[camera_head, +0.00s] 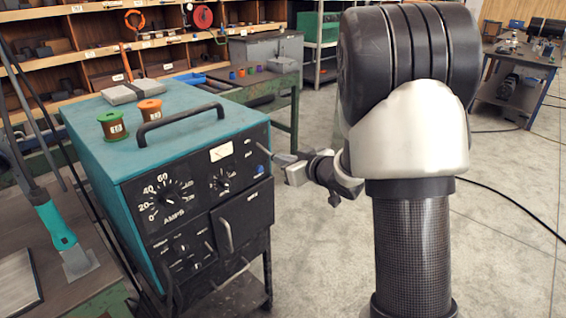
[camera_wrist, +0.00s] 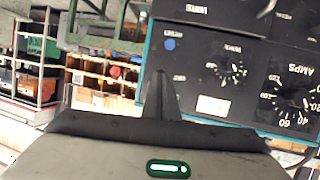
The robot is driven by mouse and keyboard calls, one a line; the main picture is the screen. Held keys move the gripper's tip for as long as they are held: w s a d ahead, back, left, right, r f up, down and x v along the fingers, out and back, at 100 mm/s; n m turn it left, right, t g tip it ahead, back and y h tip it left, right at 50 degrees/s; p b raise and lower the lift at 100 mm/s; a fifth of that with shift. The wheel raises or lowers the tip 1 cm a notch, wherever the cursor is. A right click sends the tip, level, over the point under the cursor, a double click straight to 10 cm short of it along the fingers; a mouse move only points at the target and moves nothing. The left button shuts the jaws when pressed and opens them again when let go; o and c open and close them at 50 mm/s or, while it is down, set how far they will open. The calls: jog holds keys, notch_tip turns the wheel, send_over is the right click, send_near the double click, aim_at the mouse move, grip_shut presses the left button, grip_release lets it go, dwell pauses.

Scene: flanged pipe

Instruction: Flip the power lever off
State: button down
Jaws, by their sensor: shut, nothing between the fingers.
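A teal machine (camera_head: 95,150) with a black front panel (camera_head: 195,205) stands at the left of the head view. The panel carries an amps dial (camera_head: 163,198), a smaller dial (camera_head: 221,181), a meter (camera_head: 221,152) and a blue button (camera_head: 260,169). My gripper (camera_head: 273,156) is shut and empty, its tips at the panel's upper right, close above the blue button. In the wrist view the panel is upside down, with my gripper (camera_wrist: 162,75) pointing at its edge beside the blue button (camera_wrist: 169,44). I cannot clearly make out the power lever; the fingers may hide it.
A handle (camera_head: 180,118), an orange-topped spool (camera_head: 150,109) and a green-topped spool (camera_head: 112,124) are on top of the machine. A bench (camera_head: 255,88) and shelves (camera_head: 95,55) stand behind. Open floor lies to the right of the machine.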

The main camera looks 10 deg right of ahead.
notch_tip(320, 180, down, 2)
jog(key=b, duration=0.2)
jog(key=t+y+b, duration=0.1)
jog(key=b, duration=0.2)
jog(key=shift+w+a+f+t+b, duration=0.1)
jog(key=shift+f+t+b, duration=0.1)
jog(key=shift+t+b, duration=0.15)
jog(key=shift+r, duration=0.15)
